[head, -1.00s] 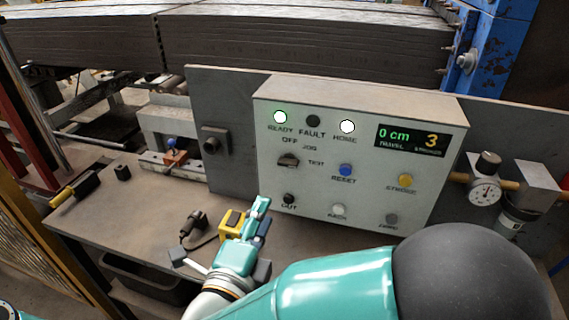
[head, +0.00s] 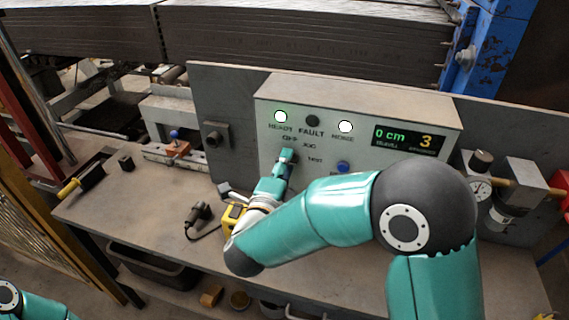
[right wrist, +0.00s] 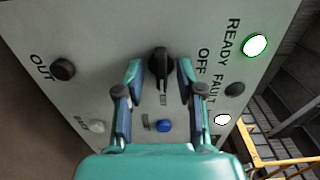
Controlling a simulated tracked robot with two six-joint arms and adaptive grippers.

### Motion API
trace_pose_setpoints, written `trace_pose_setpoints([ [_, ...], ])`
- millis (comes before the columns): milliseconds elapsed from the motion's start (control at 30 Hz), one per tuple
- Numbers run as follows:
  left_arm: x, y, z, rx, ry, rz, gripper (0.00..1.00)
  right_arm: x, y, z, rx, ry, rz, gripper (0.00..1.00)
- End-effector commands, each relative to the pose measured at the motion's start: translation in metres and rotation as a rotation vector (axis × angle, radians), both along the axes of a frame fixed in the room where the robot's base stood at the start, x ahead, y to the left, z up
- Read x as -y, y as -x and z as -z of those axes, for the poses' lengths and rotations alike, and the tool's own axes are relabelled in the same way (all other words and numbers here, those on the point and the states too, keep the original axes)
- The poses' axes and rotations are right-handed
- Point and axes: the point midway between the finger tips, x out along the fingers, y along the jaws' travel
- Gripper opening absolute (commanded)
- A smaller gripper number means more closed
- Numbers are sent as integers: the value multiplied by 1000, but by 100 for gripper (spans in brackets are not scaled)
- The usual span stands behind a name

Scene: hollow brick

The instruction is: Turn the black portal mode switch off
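The black mode switch (right wrist: 161,65) sits on the grey control panel (right wrist: 95,35), and its knob lies lengthwise up and down in the right wrist view. The OFF label (right wrist: 203,62) is to its right there. I cannot tell which label the knob points to. My right gripper (right wrist: 160,70) is open, with one finger on each side of the knob and a gap visible on both sides. In the head view my right gripper (head: 286,157) is at the panel and mostly hides the switch. My left gripper is not in view.
The READY lamp (head: 281,117) is lit green and the HOME lamp (head: 345,127) white. The display (head: 409,138) reads 0 cm and 3. The blue RESET button (right wrist: 164,126) is close to my fingers. A yellow and black tool (head: 233,216) lies on the bench (head: 130,215).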

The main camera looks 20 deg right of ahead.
Motion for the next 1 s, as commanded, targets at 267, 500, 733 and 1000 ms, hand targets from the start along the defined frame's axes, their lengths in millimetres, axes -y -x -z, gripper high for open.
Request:
trace_pose_setpoints([
  [267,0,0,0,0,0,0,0,0,0,0,0,0,0,12],
  [500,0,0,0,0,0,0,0,0,0,1,-2,0,0,0],
  [733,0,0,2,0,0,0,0,-1,1,2,-16,17,-1,0],
  [1000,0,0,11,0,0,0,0,-1,1,4,-81,111,-2,0],
])
